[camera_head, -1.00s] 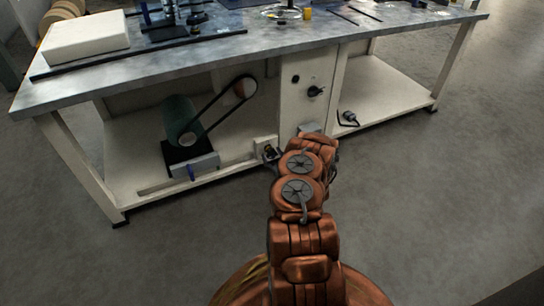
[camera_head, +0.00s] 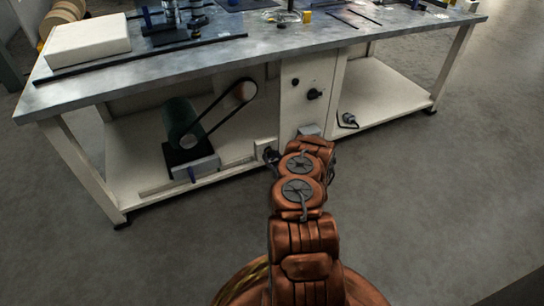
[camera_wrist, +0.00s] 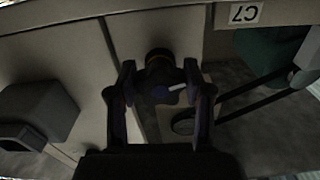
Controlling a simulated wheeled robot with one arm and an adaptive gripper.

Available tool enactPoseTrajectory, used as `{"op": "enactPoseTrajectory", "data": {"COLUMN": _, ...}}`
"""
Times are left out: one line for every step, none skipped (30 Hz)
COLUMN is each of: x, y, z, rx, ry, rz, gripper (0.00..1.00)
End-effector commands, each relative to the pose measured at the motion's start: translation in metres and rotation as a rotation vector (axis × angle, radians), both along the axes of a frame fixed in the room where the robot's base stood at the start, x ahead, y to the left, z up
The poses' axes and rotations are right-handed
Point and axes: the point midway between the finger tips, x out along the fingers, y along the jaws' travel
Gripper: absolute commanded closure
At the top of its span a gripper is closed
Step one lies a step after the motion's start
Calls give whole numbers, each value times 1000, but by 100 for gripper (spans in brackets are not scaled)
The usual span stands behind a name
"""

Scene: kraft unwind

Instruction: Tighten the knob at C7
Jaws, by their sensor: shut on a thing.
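The knob (camera_wrist: 159,72) is dark and round, with a bluish part and a pale line on its face. In the wrist view it sits between the two fingertips of my gripper (camera_wrist: 159,82), which is shut on it. The C7 label (camera_wrist: 245,13) appears upside down on a pale panel at the top right of that view. In the head view my gripper (camera_head: 271,157) is at a small pale box low on the bench front, and the knob itself is hidden or too small to make out.
A green motor (camera_head: 182,123) with a black belt (camera_head: 213,112) stands on the lower shelf to the left. A pale cabinet panel (camera_head: 303,105) with a black knob (camera_head: 314,94) rises behind my arm. A small dark item (camera_head: 348,120) lies on the right shelf (camera_head: 385,92). The floor (camera_head: 440,200) at right is clear.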

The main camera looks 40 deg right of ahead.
Motion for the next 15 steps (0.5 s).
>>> {"op": "enactPoseTrajectory", "data": {"x": 0, "y": 2, "z": 3, "rx": 39, "ry": -13, "rz": 4, "gripper": 85}}
{"op": "enactPoseTrajectory", "data": {"x": 0, "y": 2, "z": 3, "rx": 64, "ry": -22, "rz": 3, "gripper": 85}}
{"op": "enactPoseTrajectory", "data": {"x": 0, "y": 2, "z": 2, "rx": 100, "ry": -33, "rz": 3, "gripper": 85}}
{"op": "enactPoseTrajectory", "data": {"x": 0, "y": 3, "z": 2, "rx": 126, "ry": -42, "rz": 4, "gripper": 85}}
{"op": "enactPoseTrajectory", "data": {"x": 0, "y": 3, "z": 2, "rx": 155, "ry": -51, "rz": 4, "gripper": 85}}
{"op": "enactPoseTrajectory", "data": {"x": 0, "y": 3, "z": 2, "rx": 190, "ry": -63, "rz": 4, "gripper": 85}}
{"op": "enactPoseTrajectory", "data": {"x": 0, "y": 3, "z": 2, "rx": 218, "ry": -73, "rz": 4, "gripper": 85}}
{"op": "enactPoseTrajectory", "data": {"x": 0, "y": 3, "z": 2, "rx": 245, "ry": -83, "rz": 3, "gripper": 85}}
{"op": "enactPoseTrajectory", "data": {"x": 0, "y": 3, "z": 2, "rx": 280, "ry": -95, "rz": 3, "gripper": 84}}
{"op": "enactPoseTrajectory", "data": {"x": 0, "y": 3, "z": 2, "rx": 307, "ry": -105, "rz": 2, "gripper": 84}}
{"op": "enactPoseTrajectory", "data": {"x": 0, "y": 3, "z": 2, "rx": 335, "ry": -114, "rz": 2, "gripper": 84}}
{"op": "enactPoseTrajectory", "data": {"x": 0, "y": 3, "z": 2, "rx": 371, "ry": -127, "rz": 2, "gripper": 84}}
{"op": "enactPoseTrajectory", "data": {"x": 0, "y": 3, "z": 1, "rx": 398, "ry": -136, "rz": 2, "gripper": 84}}
{"op": "enactPoseTrajectory", "data": {"x": 0, "y": 4, "z": 1, "rx": 425, "ry": -145, "rz": 2, "gripper": 84}}
{"op": "enactPoseTrajectory", "data": {"x": 0, "y": 4, "z": 1, "rx": 462, "ry": -158, "rz": 2, "gripper": 84}}
